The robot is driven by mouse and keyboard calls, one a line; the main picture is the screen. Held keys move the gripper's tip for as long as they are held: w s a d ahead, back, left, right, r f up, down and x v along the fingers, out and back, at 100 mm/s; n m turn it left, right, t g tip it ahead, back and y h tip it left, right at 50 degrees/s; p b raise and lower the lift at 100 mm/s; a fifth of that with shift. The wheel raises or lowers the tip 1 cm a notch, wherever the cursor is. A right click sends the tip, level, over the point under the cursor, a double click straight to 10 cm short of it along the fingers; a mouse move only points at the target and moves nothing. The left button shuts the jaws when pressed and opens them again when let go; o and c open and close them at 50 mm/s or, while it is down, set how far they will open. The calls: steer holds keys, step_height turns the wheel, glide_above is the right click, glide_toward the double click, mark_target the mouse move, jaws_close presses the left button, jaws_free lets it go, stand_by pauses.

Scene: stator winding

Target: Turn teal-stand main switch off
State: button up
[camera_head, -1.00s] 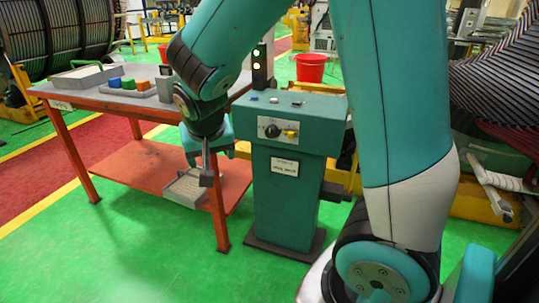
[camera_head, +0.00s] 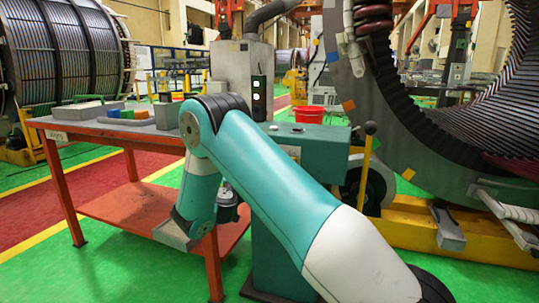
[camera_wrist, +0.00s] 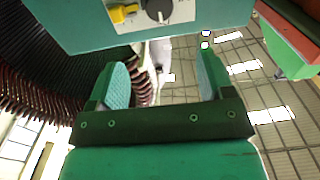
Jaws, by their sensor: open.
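The teal stand (camera_head: 318,137) is behind my arm in the head view, which hides most of its front. In the wrist view its teal front (camera_wrist: 80,32) fills the top edge. A pale switch panel (camera_wrist: 182,10) there carries a round black knob (camera_wrist: 158,10) with a pale pointer mark and a yellow block (camera_wrist: 122,13) beside it; the frame edge cuts the panel off. My gripper (camera_wrist: 160,85) is open and empty, its two teal fingers apart, below the panel in the picture and not visibly touching it. My fingers cannot be made out in the head view.
A red-framed table (camera_head: 100,130) with coloured blocks stands left of the stand. A signal post (camera_head: 258,98) with lit lamps is behind it. A lever with a yellow shaft (camera_head: 366,170) stands right of it, near the large stator ring (camera_head: 350,85). Green floor is open at front left.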

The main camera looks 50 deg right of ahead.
steer(key=p+x, duration=0.2)
steer(key=x, duration=1.3)
steer(key=shift+d+p, duration=0.15)
steer(key=shift+p, duration=0.2)
steer(key=c, duration=0.9)
